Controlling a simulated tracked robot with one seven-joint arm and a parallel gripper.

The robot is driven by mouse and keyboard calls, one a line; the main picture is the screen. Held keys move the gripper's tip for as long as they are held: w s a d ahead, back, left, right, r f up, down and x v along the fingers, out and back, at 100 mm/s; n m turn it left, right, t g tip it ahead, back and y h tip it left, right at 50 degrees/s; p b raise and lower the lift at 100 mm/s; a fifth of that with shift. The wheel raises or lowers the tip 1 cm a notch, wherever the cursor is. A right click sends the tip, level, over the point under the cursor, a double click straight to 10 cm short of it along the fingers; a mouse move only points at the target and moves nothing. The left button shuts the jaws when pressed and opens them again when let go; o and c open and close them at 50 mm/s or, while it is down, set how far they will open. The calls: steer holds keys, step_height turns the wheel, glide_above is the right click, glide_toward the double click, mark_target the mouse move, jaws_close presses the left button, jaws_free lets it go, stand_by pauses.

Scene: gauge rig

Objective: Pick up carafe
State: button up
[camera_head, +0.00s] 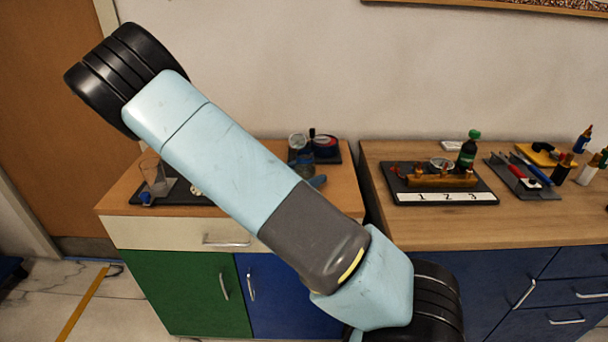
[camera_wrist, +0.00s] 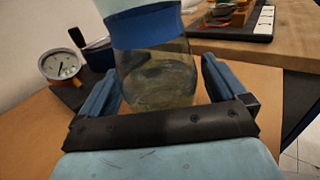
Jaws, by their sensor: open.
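The carafe (camera_wrist: 158,75) is a clear glass vessel with a blue band and a pale top, seen close up in the wrist view. It stands between the two blue fingers of my gripper (camera_wrist: 159,72), which is open with one finger on each side. I cannot tell whether either finger touches the glass. In the head view the carafe (camera_head: 299,157) shows partly behind my arm, on the left cabinet's top. Only a small blue part of my gripper (camera_head: 318,181) shows there.
A round dial gauge (camera_wrist: 60,66) stands left of the carafe in the wrist view. A clear beaker (camera_head: 153,174) sits at the left of the left cabinet (camera_head: 130,232). A gap separates it from the right bench (camera_head: 440,236), which holds a numbered tray (camera_head: 445,197) and tools.

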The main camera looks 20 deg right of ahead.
steer(key=shift+w+d, duration=0.15)
steer(key=shift+d, duration=0.35)
steer(key=shift+c, duration=0.2)
steer(key=c, duration=1.2)
steer(key=shift+c, duration=0.4)
steer(key=shift+r, duration=0.2)
